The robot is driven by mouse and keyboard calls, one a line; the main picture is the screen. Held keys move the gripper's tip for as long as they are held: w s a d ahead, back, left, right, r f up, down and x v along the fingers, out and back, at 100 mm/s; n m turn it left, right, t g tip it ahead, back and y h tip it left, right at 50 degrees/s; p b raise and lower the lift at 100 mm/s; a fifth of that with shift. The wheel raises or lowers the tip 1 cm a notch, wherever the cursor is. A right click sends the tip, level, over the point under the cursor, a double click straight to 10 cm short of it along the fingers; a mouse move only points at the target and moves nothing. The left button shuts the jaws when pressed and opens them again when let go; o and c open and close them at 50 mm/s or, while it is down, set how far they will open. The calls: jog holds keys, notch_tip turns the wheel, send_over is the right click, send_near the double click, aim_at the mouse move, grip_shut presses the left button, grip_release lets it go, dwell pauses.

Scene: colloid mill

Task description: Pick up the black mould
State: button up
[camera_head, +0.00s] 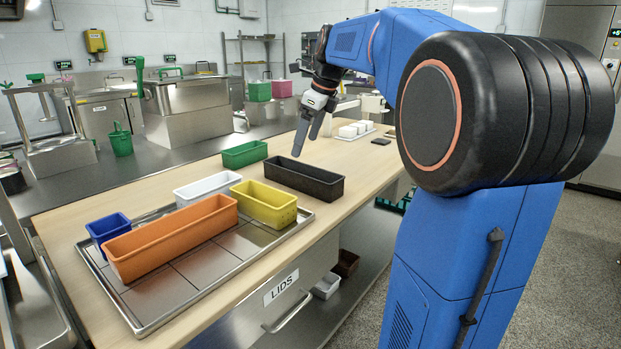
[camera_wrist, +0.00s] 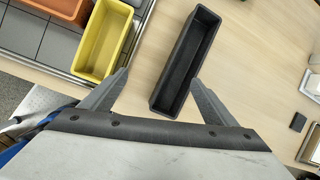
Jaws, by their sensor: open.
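The black mould (camera_head: 304,180) is a long, narrow, empty open box on the wooden table, to the right of the metal tray. It also shows in the wrist view (camera_wrist: 203,32), lying slanted, with its near end between the fingertips in the picture. My gripper (camera_head: 310,133) points down above the mould in the head view, apart from it. In the wrist view my gripper (camera_wrist: 160,82) has its two fingers spread wide, with nothing held between them.
A metal tray (camera_head: 170,322) holds orange (camera_head: 172,238), yellow (camera_head: 264,204), white (camera_head: 207,188) and blue (camera_head: 108,228) moulds. A green mould (camera_head: 245,154) stands behind the black one. Bare tabletop lies around the black mould.

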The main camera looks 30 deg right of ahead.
aim_at(301, 177)
jog(key=w+d+r+m, duration=0.1)
jog(key=w+d+m, duration=0.3)
jog(key=d, duration=0.2)
jog(key=x, duration=1.7)
jog(key=shift+s+a, duration=0.2)
jog(key=c, duration=1.4)
